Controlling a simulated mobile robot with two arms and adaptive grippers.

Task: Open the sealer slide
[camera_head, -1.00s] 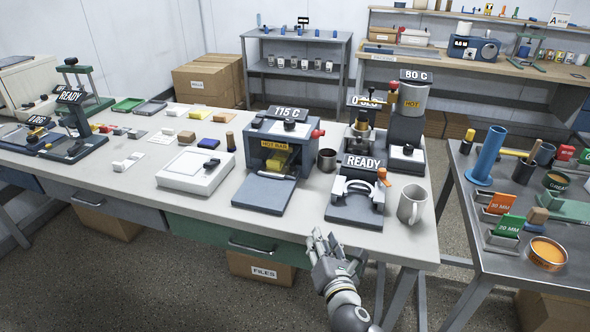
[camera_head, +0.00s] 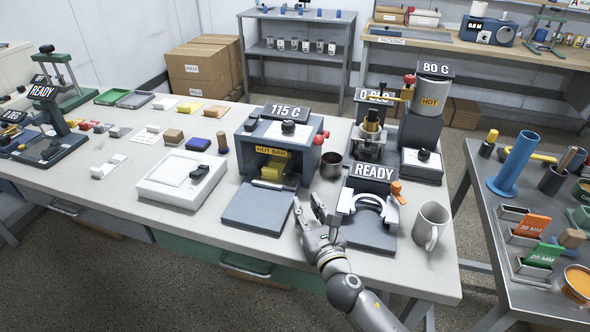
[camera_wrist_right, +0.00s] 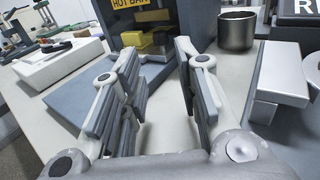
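The sealer (camera_head: 246,143) is a dark blue-grey box with a "HOT BAR" label and a "115 C" display, in the middle of the table in the head view. A yellow block (camera_head: 270,168) sits in its opening; it also shows in the right wrist view (camera_wrist_right: 140,42). A flat grey plate (camera_head: 257,209), which may be the slide, lies in front of the opening. My right gripper (camera_head: 308,206) is open and empty, just right of the plate's front corner. In the right wrist view, its fingers (camera_wrist_right: 160,85) stand apart, facing the sealer. My left gripper is not in view.
A metal cup (camera_head: 331,165) is beside the sealer. A white flat device (camera_head: 180,180) stands to the left. A side table (camera_head: 490,235) is at the right.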

